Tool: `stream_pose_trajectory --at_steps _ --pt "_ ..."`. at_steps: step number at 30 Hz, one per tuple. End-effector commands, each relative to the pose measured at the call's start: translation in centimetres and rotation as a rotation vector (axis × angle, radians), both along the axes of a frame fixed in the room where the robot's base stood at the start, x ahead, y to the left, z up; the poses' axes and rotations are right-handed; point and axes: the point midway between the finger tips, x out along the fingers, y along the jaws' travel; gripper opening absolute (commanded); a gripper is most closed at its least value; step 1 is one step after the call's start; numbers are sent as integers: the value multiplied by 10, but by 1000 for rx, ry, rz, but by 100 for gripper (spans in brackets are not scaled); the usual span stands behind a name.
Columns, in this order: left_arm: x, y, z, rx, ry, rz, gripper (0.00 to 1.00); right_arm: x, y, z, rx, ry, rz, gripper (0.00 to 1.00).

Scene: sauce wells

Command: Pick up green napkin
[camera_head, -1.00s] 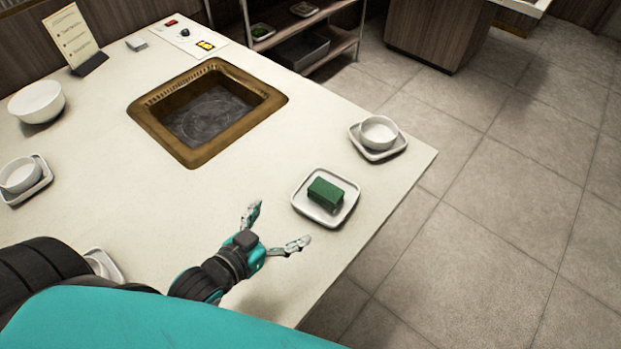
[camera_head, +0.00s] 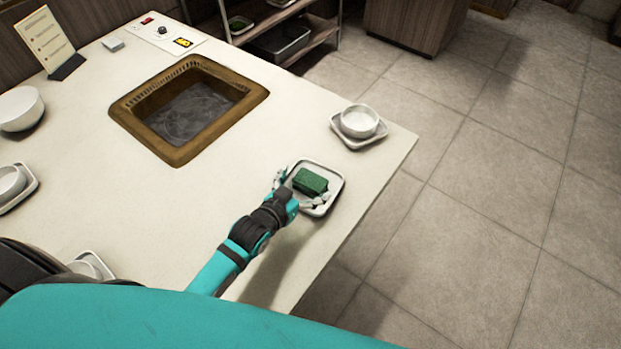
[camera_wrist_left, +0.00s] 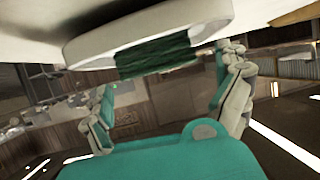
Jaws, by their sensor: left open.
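The green napkin (camera_head: 310,181), a small folded block, lies on a white square plate (camera_head: 329,171) near the right edge of the table. My left gripper (camera_head: 296,188) is open at the plate, with its fingers on either side of the napkin's near end. In the left wrist view the napkin (camera_wrist_left: 157,57) shows between and beyond the two spread fingers (camera_wrist_left: 165,100), with the pale plate rim (camera_wrist_left: 150,30) around it. I cannot tell whether a finger touches the napkin. My right gripper is not in view.
A white bowl on a saucer (camera_head: 359,122) stands beyond the plate. A recessed brown-framed well (camera_head: 190,108) is in the table's middle. More white bowls (camera_head: 20,108) stand at the left. The table's right edge is close to the plate, with floor beyond. Bare tabletop lies left of the plate.

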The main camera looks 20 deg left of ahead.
Motion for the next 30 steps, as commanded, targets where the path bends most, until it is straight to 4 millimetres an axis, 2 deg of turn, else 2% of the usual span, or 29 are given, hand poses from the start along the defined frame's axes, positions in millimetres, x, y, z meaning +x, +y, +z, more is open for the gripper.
stream_pose_trajectory --at_steps 3,11,20,30 --pt "13 -3 -4 0 -1 0 100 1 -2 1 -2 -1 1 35" --pt "15 -4 -7 0 0 0 100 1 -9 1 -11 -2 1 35" --pt "15 -4 -7 0 0 0 64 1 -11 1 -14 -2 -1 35" --pt "15 -4 -4 0 0 0 64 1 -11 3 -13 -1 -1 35"
